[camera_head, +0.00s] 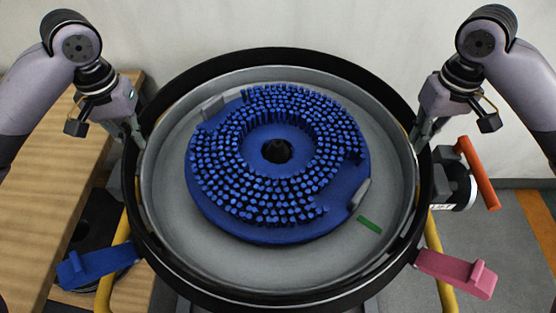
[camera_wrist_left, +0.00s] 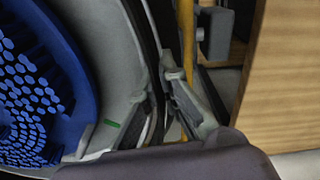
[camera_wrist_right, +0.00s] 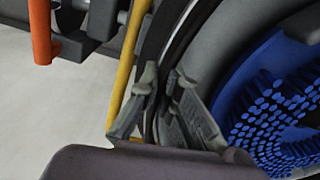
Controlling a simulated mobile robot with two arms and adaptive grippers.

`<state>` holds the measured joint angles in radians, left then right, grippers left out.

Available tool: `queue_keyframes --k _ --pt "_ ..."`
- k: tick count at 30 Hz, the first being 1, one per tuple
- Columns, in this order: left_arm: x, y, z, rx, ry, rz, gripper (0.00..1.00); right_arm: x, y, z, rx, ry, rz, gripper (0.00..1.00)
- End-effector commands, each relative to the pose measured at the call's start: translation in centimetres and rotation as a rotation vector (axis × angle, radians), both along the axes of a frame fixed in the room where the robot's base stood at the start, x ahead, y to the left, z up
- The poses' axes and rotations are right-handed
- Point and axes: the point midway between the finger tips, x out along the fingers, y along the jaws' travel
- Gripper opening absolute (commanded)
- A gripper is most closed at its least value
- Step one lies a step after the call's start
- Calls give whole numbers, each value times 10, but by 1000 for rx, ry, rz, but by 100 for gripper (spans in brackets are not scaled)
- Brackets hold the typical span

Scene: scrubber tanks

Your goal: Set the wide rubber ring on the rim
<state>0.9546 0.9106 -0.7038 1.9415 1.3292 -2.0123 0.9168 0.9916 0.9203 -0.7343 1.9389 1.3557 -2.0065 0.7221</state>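The wide rubber ring (camera_head: 283,55) is a large black band circling the round grey tank (camera_head: 285,75). It looks roughly level, but I cannot tell whether it rests on the rim or sits slightly above it. My left gripper (camera_head: 139,142) is at the ring's left side, and my right gripper (camera_head: 420,144) is at its right side. In the left wrist view the left fingers (camera_wrist_left: 170,105) straddle the black band closely. In the right wrist view the right fingers (camera_wrist_right: 162,100) do the same. Both look closed on the ring; the exact contact is partly hidden.
A blue round brush (camera_head: 210,205) lies inside the tank. A blue lever (camera_head: 98,264) and a pink lever (camera_head: 457,272) stick out at the front. An orange handle (camera_head: 477,173) is at the right. A wooden table (camera_head: 45,150) stands close on the left.

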Motion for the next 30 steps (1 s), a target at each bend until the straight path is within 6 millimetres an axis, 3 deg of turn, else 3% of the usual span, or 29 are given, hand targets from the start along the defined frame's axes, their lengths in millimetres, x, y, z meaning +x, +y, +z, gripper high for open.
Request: queue_keyframes --k 3,4,12,30 --pt "-1 1 -16 5 10 2 0 -1 -2 -11 -6 5 -3 0" --pt "-2 0 -14 6 13 2 6 -1 -2 -8 -6 7 -3 6" --pt "-3 0 -16 6 21 -1 24 -1 -1 -9 -4 8 -1 24" --pt "-2 1 -12 8 13 3 25 -1 -1 -9 -3 7 -2 25"
